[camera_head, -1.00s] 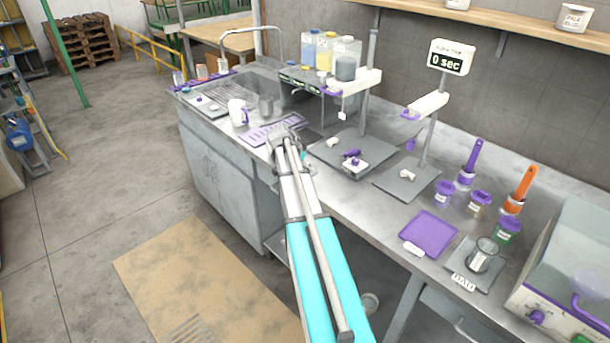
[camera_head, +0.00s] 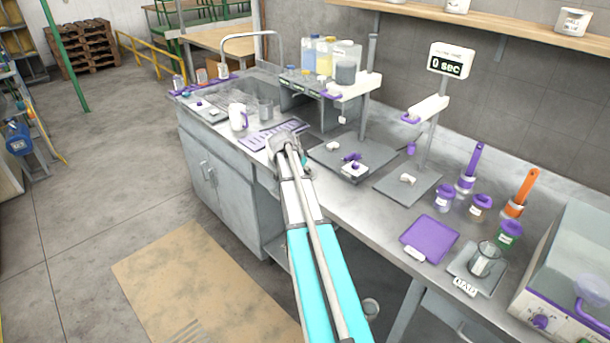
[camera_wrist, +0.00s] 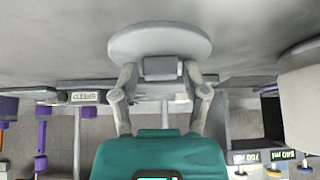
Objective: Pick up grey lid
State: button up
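The grey lid (camera_wrist: 160,40) is a flat round disc in front of my gripper in the wrist view. My gripper's (camera_wrist: 160,72) two fingers close in on the block-like knob under the disc from both sides, and it looks gripped. In the head view, my gripper (camera_head: 285,148) is at the far end of my arm, over the counter's front edge near the purple mat. A grey shape, seemingly the lid (camera_head: 284,137), shows at its tip; the arm partly hides it. The exact height above the counter is hard to tell.
A white mug (camera_head: 237,117) and a grey cup (camera_head: 265,109) stand behind the purple mat (camera_head: 270,136). A dark scale plate (camera_head: 335,150) lies to the right. Purple and orange brushes, small jars and a glass beaker (camera_head: 485,260) stand further right.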

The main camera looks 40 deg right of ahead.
jog(key=c, duration=0.5)
jog(key=shift+o, duration=0.2)
jog(key=shift+r, duration=0.2)
notch_tip(320, 180, up, 2)
jog(key=p, duration=0.2)
jog(key=shift+r+p, duration=0.1)
jog(key=shift+p, duration=0.2)
jog(key=s+a+r+p, duration=0.8)
jog(key=a+r+p, duration=0.2)
jog(key=a, duration=0.1)
jog(key=shift+a+r, duration=0.25)
jog(key=shift+a, duration=0.05)
jog(key=shift+w+d, duration=0.1)
jog(key=shift+w, duration=0.1)
jog(key=w+d+r+p, duration=0.1)
jog(key=w+d, duration=0.3)
jog(key=w, duration=0.7)
jog(key=w+d+r+p, duration=0.1)
jog(key=w+d, duration=0.4)
jog(key=w, duration=0.6)
jog(key=shift+w+d+r+p, duration=0.15)
jog(key=shift+w+r+p, duration=0.25)
jog(key=shift+p, duration=0.2)
